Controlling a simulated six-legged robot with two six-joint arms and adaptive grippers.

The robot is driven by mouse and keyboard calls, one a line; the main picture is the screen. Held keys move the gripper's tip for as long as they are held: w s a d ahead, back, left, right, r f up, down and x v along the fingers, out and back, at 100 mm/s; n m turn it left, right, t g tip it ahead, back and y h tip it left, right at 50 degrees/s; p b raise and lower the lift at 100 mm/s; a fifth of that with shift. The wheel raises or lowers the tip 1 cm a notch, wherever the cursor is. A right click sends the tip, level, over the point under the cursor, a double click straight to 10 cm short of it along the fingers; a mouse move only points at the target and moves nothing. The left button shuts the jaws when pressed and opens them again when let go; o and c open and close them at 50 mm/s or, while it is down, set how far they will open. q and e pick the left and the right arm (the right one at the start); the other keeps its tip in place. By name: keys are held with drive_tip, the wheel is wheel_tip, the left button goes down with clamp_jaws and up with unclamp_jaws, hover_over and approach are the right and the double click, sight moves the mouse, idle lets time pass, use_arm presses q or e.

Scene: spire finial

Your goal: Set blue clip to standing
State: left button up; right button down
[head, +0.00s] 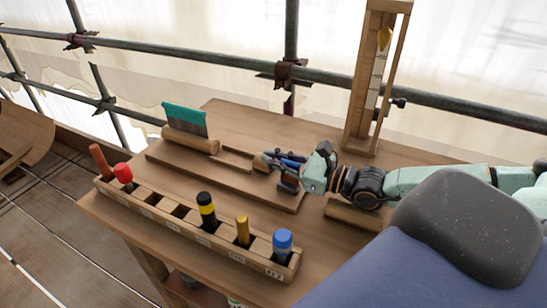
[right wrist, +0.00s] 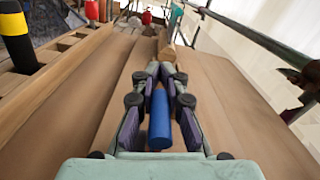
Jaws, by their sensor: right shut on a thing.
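The blue clip (right wrist: 159,120) shows as a plain blue cylinder in the right wrist view, lying lengthwise between the fingers. A small patch of blue (head: 292,156) shows at the gripper in the head view. My right gripper (head: 272,162) is low over the wooden bench, at the right end of a shallow wooden tray (head: 225,178). It also shows in the right wrist view (right wrist: 167,72), its fingers closed in around the blue clip. Whether the clip touches the wood below is unclear. My left gripper is out of view.
A slotted rack (head: 222,243) along the bench's front edge holds several coloured-top pieces, one blue-topped (head: 282,241). A teal-topped scraper (head: 184,118) stands by a wooden roller (head: 196,140). A tall wooden frame (head: 366,85) stands behind my right arm. Scaffold pipes run behind the bench.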

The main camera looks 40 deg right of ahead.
drive_tip(key=shift+f, duration=0.1)
drive_tip(key=c, duration=1.5)
unclamp_jaws()
drive_tip(key=shift+s+a, duration=0.1)
